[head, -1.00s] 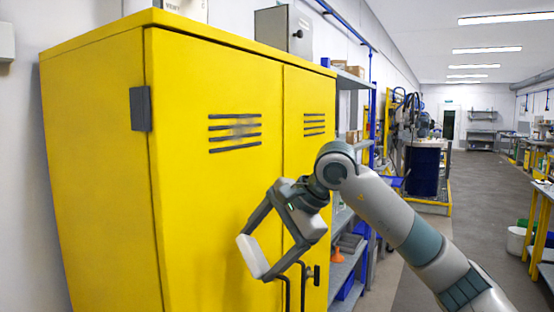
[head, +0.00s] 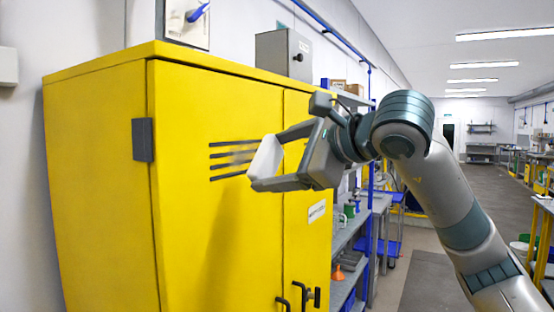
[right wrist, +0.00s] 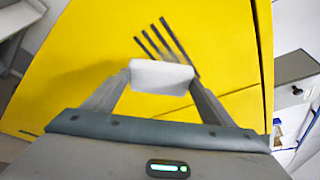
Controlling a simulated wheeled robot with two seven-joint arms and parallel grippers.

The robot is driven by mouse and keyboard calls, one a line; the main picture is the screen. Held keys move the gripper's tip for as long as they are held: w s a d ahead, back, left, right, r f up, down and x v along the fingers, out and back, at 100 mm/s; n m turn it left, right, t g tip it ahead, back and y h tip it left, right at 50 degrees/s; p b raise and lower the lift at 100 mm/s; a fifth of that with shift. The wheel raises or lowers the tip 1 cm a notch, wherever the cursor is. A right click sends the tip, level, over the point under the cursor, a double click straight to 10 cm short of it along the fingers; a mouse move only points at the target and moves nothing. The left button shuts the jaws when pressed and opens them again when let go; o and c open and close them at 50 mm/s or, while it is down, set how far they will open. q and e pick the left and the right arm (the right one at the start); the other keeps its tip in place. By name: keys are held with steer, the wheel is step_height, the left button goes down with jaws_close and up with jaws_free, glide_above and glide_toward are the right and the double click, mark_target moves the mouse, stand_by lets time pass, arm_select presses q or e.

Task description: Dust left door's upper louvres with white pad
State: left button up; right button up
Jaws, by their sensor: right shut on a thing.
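The yellow cabinet's left door (head: 215,230) is shut. Its upper louvres (head: 228,160) are dark slots with a greyish dusty smear around their middle; they also show in the right wrist view (right wrist: 160,40), just beyond the pad. My right gripper (head: 268,165) is shut on the white pad (head: 265,158), which also shows between the fingers in the right wrist view (right wrist: 160,76). The pad is at the right end of the louvres in the head view; I cannot tell whether it touches the door. My left gripper is not in view.
Door handles (head: 298,296) stick out low on the cabinet front. A grey box (head: 284,54) is on the wall behind the cabinet. Shelves (head: 350,232) with an orange funnel (head: 338,272) stand right of the cabinet. The floor aisle further right is open.

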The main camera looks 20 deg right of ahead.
mark_target(256, 156)
steer(key=shift+w+a, duration=0.1)
steer(key=shift+w+a+p, duration=0.65)
steer(key=shift+w+a, duration=0.2)
steer(key=shift+w, duration=0.25)
steer(key=shift+w+a+p, duration=0.6)
steer(key=shift+w+a, duration=0.25)
steer(key=shift+w, duration=0.35)
steer(key=shift+w+a, duration=0.75)
steer(key=shift+w, duration=0.1)
steer(key=shift+d, duration=0.15)
steer(key=shift+w+d+f+b, duration=0.1)
steer(key=shift+w+d+b, duration=0.45)
steer(key=shift+d, duration=0.1)
steer(key=shift+w+d, duration=0.55)
steer(key=shift+d, duration=0.25)
